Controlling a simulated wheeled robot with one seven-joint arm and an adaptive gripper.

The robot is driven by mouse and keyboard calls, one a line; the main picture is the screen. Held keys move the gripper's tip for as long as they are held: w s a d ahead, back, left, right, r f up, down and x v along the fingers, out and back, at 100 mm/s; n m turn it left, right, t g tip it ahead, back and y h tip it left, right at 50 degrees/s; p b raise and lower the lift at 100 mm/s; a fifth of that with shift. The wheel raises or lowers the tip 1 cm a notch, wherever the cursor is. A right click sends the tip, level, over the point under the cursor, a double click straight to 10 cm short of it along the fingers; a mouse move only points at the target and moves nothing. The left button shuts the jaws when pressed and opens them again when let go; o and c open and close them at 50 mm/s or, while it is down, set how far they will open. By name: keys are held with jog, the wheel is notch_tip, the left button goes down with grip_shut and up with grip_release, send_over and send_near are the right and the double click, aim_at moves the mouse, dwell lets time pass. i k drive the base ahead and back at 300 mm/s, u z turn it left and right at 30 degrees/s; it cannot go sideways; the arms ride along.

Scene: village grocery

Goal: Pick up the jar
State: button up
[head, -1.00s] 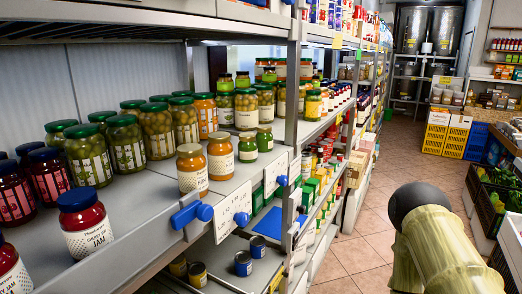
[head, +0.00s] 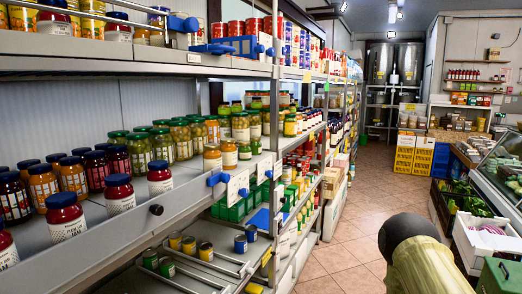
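Many jars stand on the middle shelf (head: 150,222) at the left; I cannot tell which one is meant. Two dark-lidded red jars, a left one (head: 66,218) and a right one (head: 121,196), stand near the front edge, and another (head: 160,179) stands behind them. Rows of dark-lidded jars (head: 42,187) stand further back. Green-lidded jars of olives (head: 141,153) are beyond, with two orange-lidded jars (head: 212,160) near the edge. All look upright. My gripper is not in view; part of my arm (head: 430,262) shows at the lower right, apart from the shelves.
An upper shelf (head: 150,66) holds jars and cans above the middle one. Lower shelves hold small cans (head: 205,251). A tiled aisle (head: 350,240) is open right of the shelving. Crates (head: 480,240) and a glass counter line the right side.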

aim_at(256, 145)
jog(key=z, duration=1.6)
jog(key=i, duration=2.6)
jog(key=u, duration=2.95)
